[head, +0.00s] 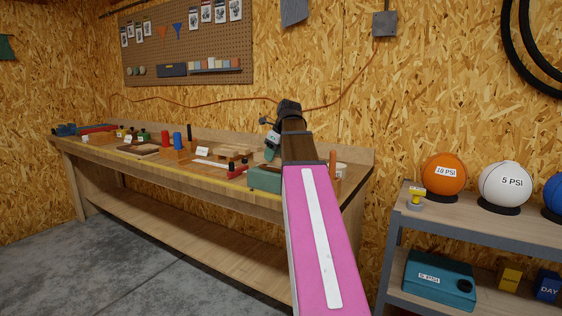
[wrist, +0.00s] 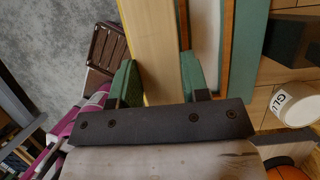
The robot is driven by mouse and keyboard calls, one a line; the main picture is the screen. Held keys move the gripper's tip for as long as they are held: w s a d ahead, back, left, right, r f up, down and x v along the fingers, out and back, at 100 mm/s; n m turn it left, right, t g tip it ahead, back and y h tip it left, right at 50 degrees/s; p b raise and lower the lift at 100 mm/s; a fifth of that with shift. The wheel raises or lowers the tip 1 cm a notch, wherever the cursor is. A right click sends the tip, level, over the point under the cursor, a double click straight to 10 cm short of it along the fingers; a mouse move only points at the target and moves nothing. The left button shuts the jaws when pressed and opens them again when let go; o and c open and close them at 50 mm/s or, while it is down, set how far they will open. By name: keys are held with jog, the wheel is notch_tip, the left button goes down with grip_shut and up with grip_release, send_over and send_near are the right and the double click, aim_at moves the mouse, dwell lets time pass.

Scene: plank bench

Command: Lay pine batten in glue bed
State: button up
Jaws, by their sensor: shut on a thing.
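My gripper (wrist: 160,90) has two green fingers, closed on the sides of a pale wood strip, which I take to be the pine batten (wrist: 153,40). A yellow line runs along the strip's left side in the wrist view. Right of it lies a long pale bed (wrist: 206,30) between brown edges, beside a teal surface (wrist: 246,45); this looks like the glue bed, but I cannot be sure. In the head view my gripper (head: 269,154) is small, above a teal block (head: 265,179) at the bench's right part. The batten's far end is out of the wrist view.
A white glue pot (wrist: 296,105) stands right of the bed. A shelf (head: 470,218) with an orange ball (head: 444,177) and a white ball (head: 505,185) stands at right.

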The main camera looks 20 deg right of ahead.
jog(key=w+d+f, duration=0.1)
jog(key=d, duration=0.1)
jog(key=w+d+f, duration=0.2)
jog(key=shift+w+d+f, duration=0.25)
jog(key=shift+f, duration=0.15)
jog(key=shift+c, duration=1.2)
jog(key=shift+f, duration=0.3)
